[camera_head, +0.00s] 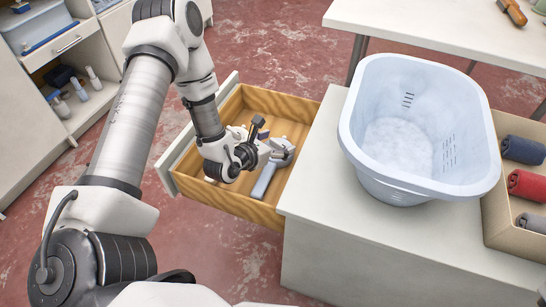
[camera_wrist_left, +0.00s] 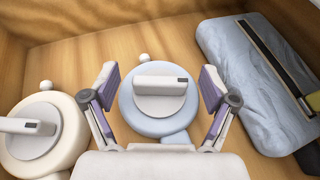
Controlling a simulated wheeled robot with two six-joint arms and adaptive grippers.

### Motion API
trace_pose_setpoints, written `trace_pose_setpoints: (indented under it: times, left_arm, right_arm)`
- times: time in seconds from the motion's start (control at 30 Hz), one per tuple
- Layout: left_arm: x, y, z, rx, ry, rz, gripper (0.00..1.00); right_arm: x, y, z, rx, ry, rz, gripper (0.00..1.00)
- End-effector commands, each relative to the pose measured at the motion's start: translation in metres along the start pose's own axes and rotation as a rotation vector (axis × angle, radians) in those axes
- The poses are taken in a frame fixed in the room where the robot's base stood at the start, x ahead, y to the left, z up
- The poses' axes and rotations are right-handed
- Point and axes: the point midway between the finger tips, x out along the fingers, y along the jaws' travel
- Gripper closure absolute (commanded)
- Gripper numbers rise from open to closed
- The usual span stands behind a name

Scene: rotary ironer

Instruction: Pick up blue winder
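The blue winder (camera_wrist_left: 152,122), a light blue disc with a white handle on top, lies in the open wooden drawer (camera_wrist_left: 80,55). In the left wrist view it sits between the two fingers of my left gripper (camera_wrist_left: 160,80). The fingers are spread on either side of its handle, and I see no clear contact. In the head view my left gripper (camera_head: 264,152) is down inside the drawer and my arm hides most of the winder. A cream winder (camera_wrist_left: 65,112) of similar shape lies to its left. My right gripper is not in view.
A blue marbled object (camera_wrist_left: 245,75) with a dark slot lies right of the winder. The drawer walls (camera_head: 235,204) surround the gripper. A white counter (camera_head: 312,200) beside it holds a pale laundry basket (camera_head: 465,187) and a box (camera_head: 508,230) of rolled cloths.

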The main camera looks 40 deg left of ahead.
Motion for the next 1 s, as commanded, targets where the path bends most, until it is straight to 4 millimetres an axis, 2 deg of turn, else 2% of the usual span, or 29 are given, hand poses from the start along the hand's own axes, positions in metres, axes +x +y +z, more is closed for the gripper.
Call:
trace_pose_setpoints:
  times: [0.03, 0.17, 0.2, 0.57, 0.67, 0.9, 1.0]
  left_arm:
    - [0.000, 0.000, 0.000, 0.000, 0.000, 0.000, 0.32]
    - [0.000, 0.000, 0.000, 0.000, 0.000, 0.000, 0.78]
    - [0.000, 0.000, 0.000, 0.000, 0.000, 0.000, 0.84]
    - [-0.002, 0.000, 0.005, -0.001, 0.000, 0.000, 0.84]
    - [-0.009, 0.000, 0.021, -0.002, -0.002, 0.001, 0.84]
    - [-0.031, 0.000, 0.077, -0.001, -0.003, -0.001, 0.84]
    - [-0.038, 0.000, 0.092, -0.002, -0.001, -0.001, 0.84]
  right_arm:
    - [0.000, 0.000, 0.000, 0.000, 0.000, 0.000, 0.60]
    - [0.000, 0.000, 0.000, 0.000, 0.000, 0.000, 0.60]
    - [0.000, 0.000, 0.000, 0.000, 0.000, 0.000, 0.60]
    - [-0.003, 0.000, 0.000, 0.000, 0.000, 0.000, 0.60]
    - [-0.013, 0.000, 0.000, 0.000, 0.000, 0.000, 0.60]
    - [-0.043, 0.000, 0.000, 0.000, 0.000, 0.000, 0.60]
    - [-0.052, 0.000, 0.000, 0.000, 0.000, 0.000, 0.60]
